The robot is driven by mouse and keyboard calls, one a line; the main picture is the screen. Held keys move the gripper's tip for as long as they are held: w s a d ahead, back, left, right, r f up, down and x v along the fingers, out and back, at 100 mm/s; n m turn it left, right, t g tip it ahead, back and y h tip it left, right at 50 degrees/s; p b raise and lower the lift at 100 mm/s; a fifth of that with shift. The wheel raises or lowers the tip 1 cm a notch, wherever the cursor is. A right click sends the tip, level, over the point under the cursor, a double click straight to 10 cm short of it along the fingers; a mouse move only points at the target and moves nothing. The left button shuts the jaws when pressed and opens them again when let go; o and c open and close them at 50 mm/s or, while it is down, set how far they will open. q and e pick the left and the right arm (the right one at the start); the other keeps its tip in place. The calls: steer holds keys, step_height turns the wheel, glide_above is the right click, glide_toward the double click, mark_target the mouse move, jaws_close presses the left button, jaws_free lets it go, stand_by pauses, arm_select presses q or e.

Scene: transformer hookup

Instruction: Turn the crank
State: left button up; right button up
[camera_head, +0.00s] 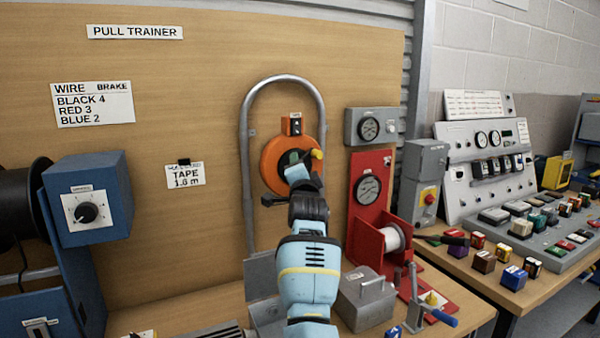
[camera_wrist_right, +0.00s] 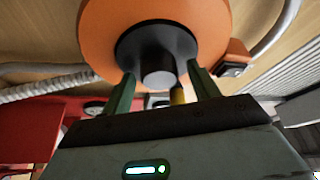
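An orange round reel (camera_head: 272,172) with a dark hub is mounted in front of the wooden board, inside a grey tube hoop. A crank with a yellow handle (camera_head: 317,155) sits on its front. My right gripper (camera_head: 301,171) is at the reel's face, mostly hidden behind its own wrist in the head view. In the right wrist view the orange reel (camera_wrist_right: 103,32) and its dark hub (camera_wrist_right: 157,60) fill the top. The two fingers are apart, with the yellow handle (camera_wrist_right: 178,96) between them, nearer the right finger. Contact cannot be told. My left gripper is not in view.
A grey hoop frame (camera_head: 247,130) surrounds the reel. To the right stand a red gauge panel with a wire spool (camera_head: 394,238) and a blue-handled crank (camera_head: 442,318). A grey box (camera_head: 366,300) sits below. A blue machine (camera_head: 92,190) stands at left.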

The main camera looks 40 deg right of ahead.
steer(key=v, duration=0.8)
steer(key=shift+w+f, duration=0.1)
stand_by(0.8)
